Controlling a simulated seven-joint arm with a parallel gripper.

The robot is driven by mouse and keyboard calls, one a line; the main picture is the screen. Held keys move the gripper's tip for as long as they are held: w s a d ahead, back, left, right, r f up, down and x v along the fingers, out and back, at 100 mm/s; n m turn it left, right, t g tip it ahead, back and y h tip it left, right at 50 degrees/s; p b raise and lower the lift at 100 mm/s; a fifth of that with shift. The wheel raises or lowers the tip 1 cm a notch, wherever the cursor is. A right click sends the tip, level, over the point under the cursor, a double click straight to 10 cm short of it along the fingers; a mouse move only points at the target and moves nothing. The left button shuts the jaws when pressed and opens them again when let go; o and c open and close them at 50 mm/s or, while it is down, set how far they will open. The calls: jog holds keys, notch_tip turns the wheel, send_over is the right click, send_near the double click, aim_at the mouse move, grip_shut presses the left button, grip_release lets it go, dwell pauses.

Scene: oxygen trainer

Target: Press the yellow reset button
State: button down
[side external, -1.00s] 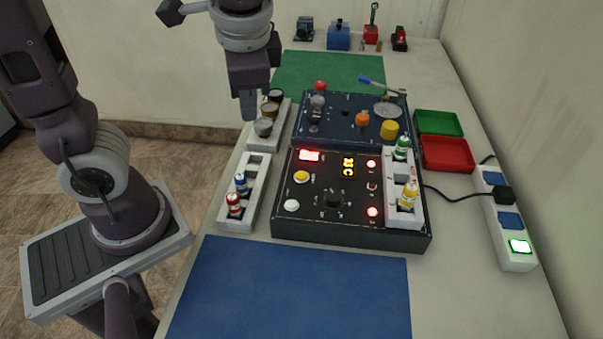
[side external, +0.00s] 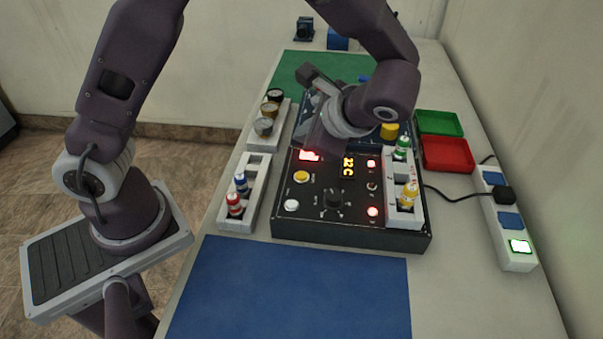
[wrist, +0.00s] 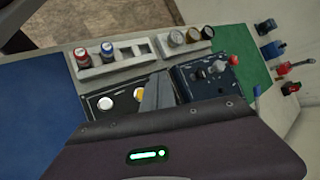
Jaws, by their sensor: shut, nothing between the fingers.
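The yellow button (side external: 301,176) is a round cap on the black front panel (side external: 262,232), between the red lit display and a white button (side external: 291,205). In the wrist view the yellow button (wrist: 139,94) shows just left of my fingers and is partly hidden by them. My gripper (wrist: 157,82) is shut and empty, over the panel and apart from the button as far as I can see. In the side view it hangs above the rear part of the black panel, its tips (side external: 312,146) near the red display.
A rack with red and blue bottles (side external: 256,207) stands left of the panel. A second rack with green and yellow bottles (side external: 392,220) lies on its right side. A blue knob panel (wrist: 188,79) is behind. A blue mat (side external: 300,290) lies clear in front.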

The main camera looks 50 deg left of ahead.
aim_at(305, 178)
notch_tip(305, 178, down, 7)
jog(key=shift+f, duration=0.15)
dwell(2.2)
jog(key=shift+f, duration=0.4)
jog(key=shift+f, duration=0.35)
dwell(0.4)
jog(key=shift+r, duration=0.8)
jog(key=shift+r, duration=2.5)
